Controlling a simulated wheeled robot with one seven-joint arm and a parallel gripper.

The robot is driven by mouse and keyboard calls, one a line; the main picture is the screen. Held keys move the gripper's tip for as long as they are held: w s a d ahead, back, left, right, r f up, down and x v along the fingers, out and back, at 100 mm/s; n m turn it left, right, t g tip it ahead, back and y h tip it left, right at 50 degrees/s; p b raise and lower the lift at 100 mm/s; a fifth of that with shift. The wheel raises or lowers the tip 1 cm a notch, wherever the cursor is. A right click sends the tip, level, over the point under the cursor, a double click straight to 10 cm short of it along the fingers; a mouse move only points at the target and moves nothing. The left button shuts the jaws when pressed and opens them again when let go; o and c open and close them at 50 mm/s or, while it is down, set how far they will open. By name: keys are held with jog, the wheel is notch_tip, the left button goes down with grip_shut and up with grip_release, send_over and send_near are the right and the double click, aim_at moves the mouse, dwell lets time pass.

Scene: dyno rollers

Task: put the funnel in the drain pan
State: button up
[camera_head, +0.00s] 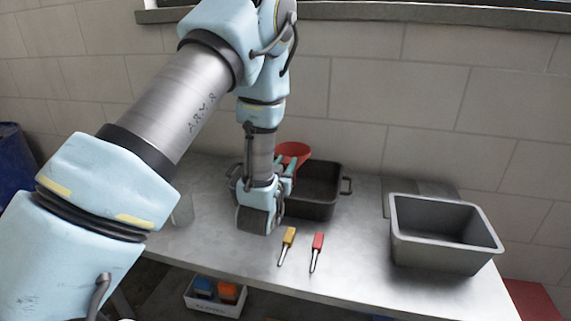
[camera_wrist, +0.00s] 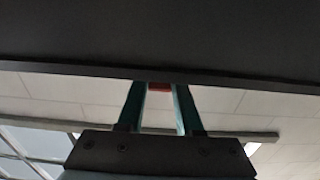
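The red funnel (camera_head: 293,151) shows in the head view at the back left of the dark drain pan (camera_head: 322,208). Its lower part is hidden behind my gripper (camera_head: 286,166). My gripper reaches from the pan's front left side, with its teal fingers close to the funnel. In the wrist view, a small red piece of the funnel (camera_wrist: 158,86) shows between the two separated fingers (camera_wrist: 159,95). A large dark surface hides the fingertips and the rest of the funnel there. Whether the fingers press on the funnel, or the funnel touches the pan floor, I cannot tell.
A yellow-handled tool (camera_head: 289,238) and a red-handled tool (camera_head: 317,243) lie on the metal table (camera_head: 350,270) in front of the pan. A grey bin (camera_head: 445,257) stands at the right. A clear container (camera_head: 183,208) stands left of my gripper. The tiled wall closes the back.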

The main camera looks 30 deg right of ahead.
jog(key=o, duration=0.4)
jog(key=shift+r, duration=0.15)
jog(key=shift+r, duration=0.1)
jog(key=p+v, duration=0.3)
jog(key=v, duration=0.9)
dwell(0.4)
